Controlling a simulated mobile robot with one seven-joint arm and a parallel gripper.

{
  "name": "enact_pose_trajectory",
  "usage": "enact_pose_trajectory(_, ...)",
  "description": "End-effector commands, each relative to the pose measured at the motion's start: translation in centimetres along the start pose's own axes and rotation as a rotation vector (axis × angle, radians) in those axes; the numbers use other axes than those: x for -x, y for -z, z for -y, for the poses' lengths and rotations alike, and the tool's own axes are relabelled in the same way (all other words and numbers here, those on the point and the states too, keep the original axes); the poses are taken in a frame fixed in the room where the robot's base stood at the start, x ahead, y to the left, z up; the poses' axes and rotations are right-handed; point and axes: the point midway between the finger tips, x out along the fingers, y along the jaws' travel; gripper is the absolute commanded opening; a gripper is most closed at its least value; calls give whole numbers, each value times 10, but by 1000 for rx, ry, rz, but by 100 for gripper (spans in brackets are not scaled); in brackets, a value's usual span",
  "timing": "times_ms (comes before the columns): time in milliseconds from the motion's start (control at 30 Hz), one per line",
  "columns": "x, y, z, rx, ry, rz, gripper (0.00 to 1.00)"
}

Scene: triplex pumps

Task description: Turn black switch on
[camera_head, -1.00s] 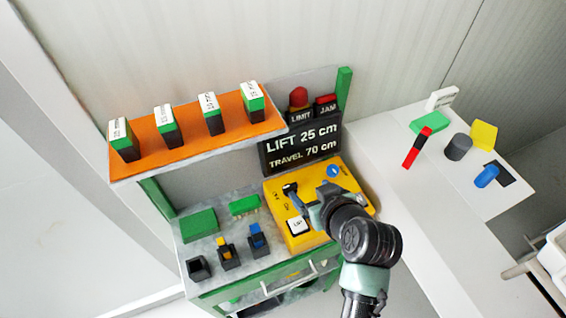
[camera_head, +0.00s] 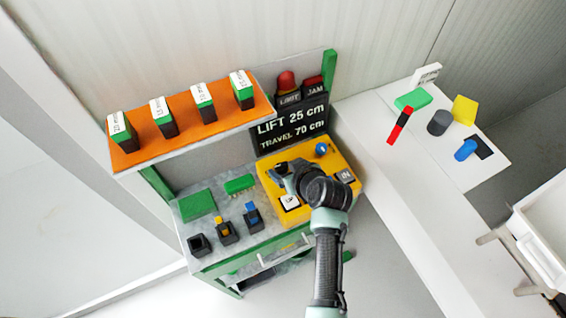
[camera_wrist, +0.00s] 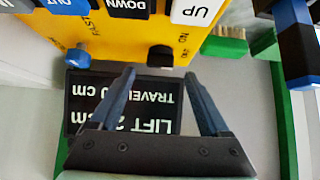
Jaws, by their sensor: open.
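The black switch (camera_wrist: 160,57) sits near the edge of the yellow control panel (camera_wrist: 115,48), beside an ON label in the wrist view. My gripper (camera_wrist: 160,76) is open, its two dark fingers apart. The switch shows just past the fingertips, roughly centred between them; whether they touch it I cannot tell. In the head view my gripper (camera_head: 284,177) is over the left part of the panel. The switch (camera_head: 281,168) there is small and partly covered by my gripper.
A white UP button (camera_wrist: 197,10), a black DOWN button (camera_wrist: 128,8) and a blue knob (camera_wrist: 78,58) are close by. A black LIFT sign (camera_head: 290,130) stands behind the panel. An orange shelf (camera_head: 190,132) with several labelled blocks is at upper left.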

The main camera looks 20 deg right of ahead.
Motion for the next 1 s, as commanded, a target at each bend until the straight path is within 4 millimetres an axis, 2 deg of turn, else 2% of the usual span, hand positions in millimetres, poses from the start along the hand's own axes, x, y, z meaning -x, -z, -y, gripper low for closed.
enact_pose_trajectory(100,-15,1,0,1,0,0,80)
enact_pose_trajectory(300,-30,0,0,0,0,0,80)
enact_pose_trajectory(700,-35,0,0,0,-1,0,80)
enact_pose_trajectory(767,-35,0,0,0,-1,0,73)
enact_pose_trajectory(1000,-35,0,0,-1,-1,0,30)
